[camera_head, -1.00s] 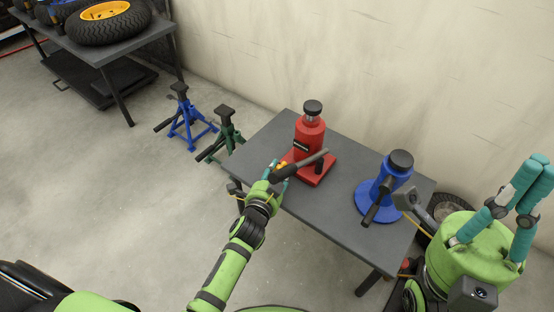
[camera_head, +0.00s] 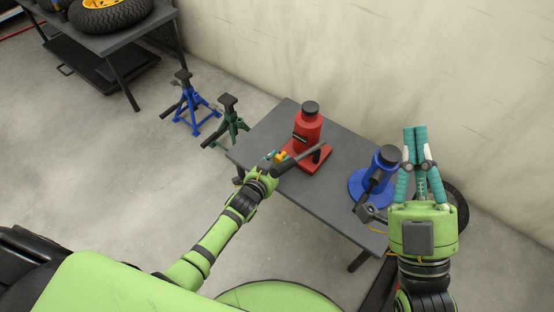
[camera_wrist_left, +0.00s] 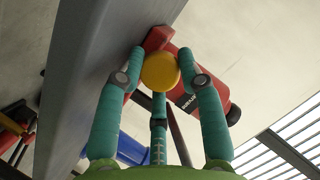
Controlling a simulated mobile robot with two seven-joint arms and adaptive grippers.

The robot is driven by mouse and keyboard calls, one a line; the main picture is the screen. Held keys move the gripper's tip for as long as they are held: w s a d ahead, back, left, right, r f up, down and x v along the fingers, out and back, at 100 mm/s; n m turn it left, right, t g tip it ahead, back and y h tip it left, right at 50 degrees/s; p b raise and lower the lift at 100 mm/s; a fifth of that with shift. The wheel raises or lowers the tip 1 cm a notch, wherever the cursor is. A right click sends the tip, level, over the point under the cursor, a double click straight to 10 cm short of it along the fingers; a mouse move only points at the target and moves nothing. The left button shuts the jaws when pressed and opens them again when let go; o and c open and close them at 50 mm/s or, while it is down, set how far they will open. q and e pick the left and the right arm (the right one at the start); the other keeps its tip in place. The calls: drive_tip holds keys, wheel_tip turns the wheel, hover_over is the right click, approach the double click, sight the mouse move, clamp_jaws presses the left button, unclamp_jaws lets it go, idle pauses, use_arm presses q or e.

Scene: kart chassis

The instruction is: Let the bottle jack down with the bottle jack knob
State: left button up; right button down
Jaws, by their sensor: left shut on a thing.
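The red bottle jack (camera_head: 308,131) stands upright on the grey table (camera_head: 263,140), with a dark handle lever (camera_head: 302,157) angled across its front. Its yellow-orange knob (camera_head: 281,156) is low on the side facing me. My left gripper (camera_head: 274,156) is at this knob. In the left wrist view the round yellow knob (camera_wrist_left: 160,72) sits between the teal fingers of my left gripper (camera_wrist_left: 161,80), which are shut on it. The red jack body (camera_wrist_left: 208,100) shows behind. My right gripper (camera_head: 416,130) is raised at the right, fingertips together, holding nothing visible.
A blue bottle jack (camera_head: 376,173) with a round base stands on the table's right part. A blue jack stand (camera_head: 196,108) and a green jack stand (camera_head: 229,119) are on the floor to the left. A tyre (camera_head: 455,207) is partly hidden behind my right gripper.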

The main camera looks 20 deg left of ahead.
idle(0.3)
use_arm(q)
drive_tip(key=o, duration=1.1)
drive_tip(key=shift+s, duration=0.1)
drive_tip(key=shift+s+a, duration=0.1)
drive_tip(key=shift+s, duration=0.3)
drive_tip(key=shift+r+v, duration=0.2)
drive_tip(key=shift+v, duration=3.35)
